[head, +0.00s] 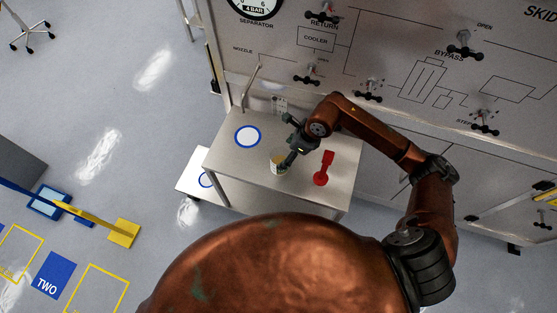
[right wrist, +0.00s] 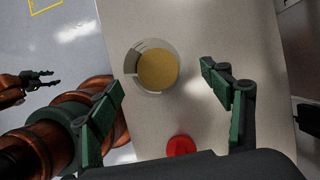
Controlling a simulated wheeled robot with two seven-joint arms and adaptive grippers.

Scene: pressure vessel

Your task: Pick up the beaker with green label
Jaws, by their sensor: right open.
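A clear beaker (head: 278,160) with yellow-amber contents stands on the metal table (head: 232,160). The right wrist view shows the beaker (right wrist: 157,69) from above, between and just beyond my right fingertips. A green label cannot be made out. In the right wrist view my right gripper (right wrist: 162,80) is open, with a finger on either side and visible gaps to the beaker. My left gripper (right wrist: 42,80) shows at the left edge of that view, fingers apart and empty.
A red object (head: 323,168) stands right of the beaker, close to my right gripper. A blue-ringed white disc (head: 247,136) lies to the left on the table. A panel with valve handles (head: 368,91) rises behind. A lower white surface (head: 190,177) is at left.

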